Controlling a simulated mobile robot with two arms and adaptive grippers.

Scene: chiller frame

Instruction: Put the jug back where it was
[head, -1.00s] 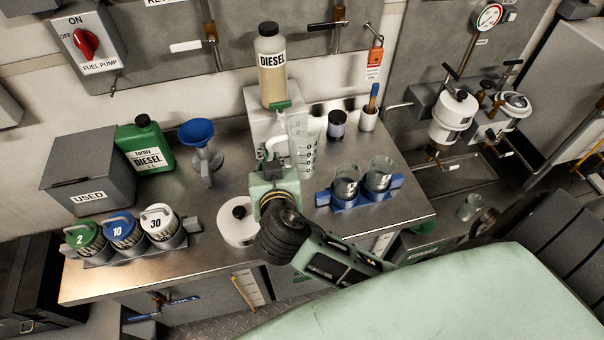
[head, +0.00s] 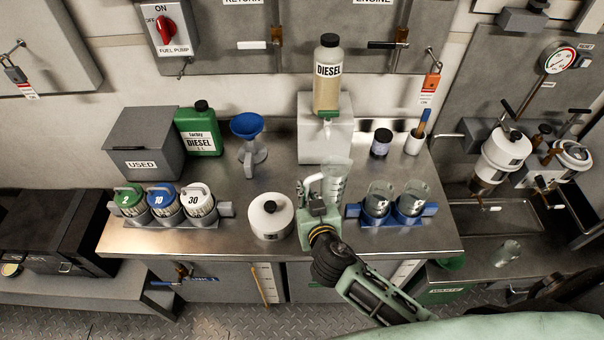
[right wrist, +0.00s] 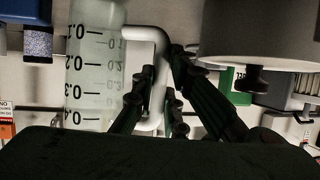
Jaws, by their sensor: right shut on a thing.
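A clear measuring jug (head: 338,178) with dark graduation marks and a white handle is in the middle of the bench, in front of the white stand. My right gripper (head: 318,205) is shut on the handle. In the wrist view its fingers (right wrist: 155,100) lie on both sides of it. I cannot tell whether the jug's base touches the bench. My left gripper is not in view.
A diesel bottle (head: 327,80) sits on the white stand (head: 325,140) behind the jug. A round white-lidded pot (head: 270,218) is close on the left. A blue holder (head: 430,210) with two glass beakers is close on the right. A blue funnel (head: 247,126) stands further left.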

